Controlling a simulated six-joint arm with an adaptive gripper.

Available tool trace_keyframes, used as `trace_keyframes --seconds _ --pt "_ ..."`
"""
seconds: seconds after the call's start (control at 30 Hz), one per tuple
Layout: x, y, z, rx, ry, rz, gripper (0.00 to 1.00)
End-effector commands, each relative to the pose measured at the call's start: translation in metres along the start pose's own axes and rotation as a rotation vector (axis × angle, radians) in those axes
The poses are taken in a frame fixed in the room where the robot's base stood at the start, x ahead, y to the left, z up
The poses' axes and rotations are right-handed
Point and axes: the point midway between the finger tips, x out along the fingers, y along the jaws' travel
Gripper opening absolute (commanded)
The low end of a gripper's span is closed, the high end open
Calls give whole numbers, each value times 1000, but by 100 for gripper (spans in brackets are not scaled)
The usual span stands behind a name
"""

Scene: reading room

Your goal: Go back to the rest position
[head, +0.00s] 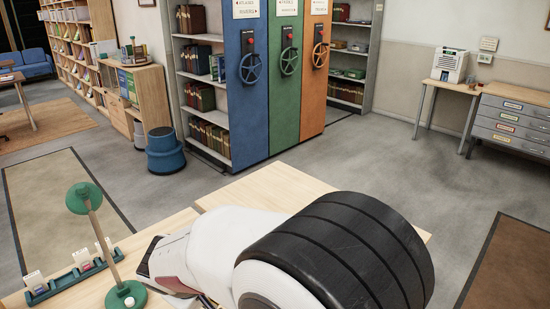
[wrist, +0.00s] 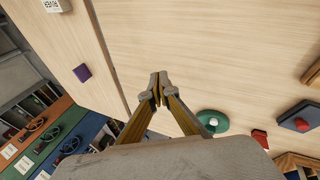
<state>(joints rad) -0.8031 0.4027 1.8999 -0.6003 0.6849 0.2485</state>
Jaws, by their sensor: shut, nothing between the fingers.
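My gripper (wrist: 158,88) shows in the wrist view with its two fingertips together and nothing between them. It is above the light wooden table top (wrist: 220,50), apart from the things on it. In the head view my arm covers much of the table (head: 270,187), and the gripper's fingers are hidden behind it.
A green desk lamp (head: 84,198) and a tray with cards (head: 70,279) stand at the table's left. In the wrist view, a purple block (wrist: 82,73) lies left of the fingers. Shelves with handwheels (head: 289,61) stand beyond the table, with open floor between.

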Motion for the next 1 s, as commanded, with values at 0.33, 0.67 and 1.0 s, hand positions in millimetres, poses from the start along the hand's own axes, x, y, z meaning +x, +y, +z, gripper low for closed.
trace_keyframes --seconds 0.33,0.67,1.0 --pt "-40 33 81 152 -73 -60 0" --pt "-76 48 150 299 -108 -117 0" --pt "-109 49 212 456 -112 -168 0"
